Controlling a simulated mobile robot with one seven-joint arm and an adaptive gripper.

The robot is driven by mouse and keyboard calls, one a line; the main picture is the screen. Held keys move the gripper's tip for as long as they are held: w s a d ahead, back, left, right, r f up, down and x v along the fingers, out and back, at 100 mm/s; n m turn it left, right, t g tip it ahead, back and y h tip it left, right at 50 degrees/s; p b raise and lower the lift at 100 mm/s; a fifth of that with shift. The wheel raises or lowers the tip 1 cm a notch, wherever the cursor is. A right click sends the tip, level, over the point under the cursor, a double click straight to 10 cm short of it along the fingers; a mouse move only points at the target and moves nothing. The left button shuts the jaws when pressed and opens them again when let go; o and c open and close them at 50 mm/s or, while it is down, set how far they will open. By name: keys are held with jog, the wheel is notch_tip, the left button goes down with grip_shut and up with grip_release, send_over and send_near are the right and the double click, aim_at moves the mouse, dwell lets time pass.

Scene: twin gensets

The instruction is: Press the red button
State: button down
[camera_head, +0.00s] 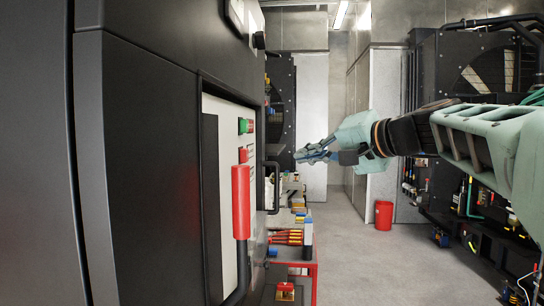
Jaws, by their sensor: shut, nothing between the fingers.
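A red button (243,155) sticks out from the white panel (222,120) on the dark cabinet at left, seen almost edge-on. A green button (242,126) is just above it. A long red handle or lever (241,202) hangs just below it. My gripper (300,156) is shut and empty, to the right of the panel at about the red button's height in the picture. Its fingers point left toward the cabinet. It appears apart from the button, but the depth between them is hard to judge.
A dark bar handle (273,188) stands out beside the panel. A red cart (312,270) with tools and bottles is below. A red bucket (384,215) stands on the floor. A second genset (470,190) is at right. The grey aisle floor (370,265) is clear.

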aim_at(244, 156)
jog(key=shift+a, duration=0.1)
jog(key=a+p, duration=0.1)
jog(key=a, duration=0.7)
jog(key=shift+a, duration=0.4)
jog(key=shift+w, duration=0.1)
dwell(1.0)
jog(key=shift+a, duration=0.4)
jog(key=shift+a, duration=0.6)
dwell(0.9)
jog(key=shift+d+b, duration=0.5)
jog(key=shift+d, duration=0.4)
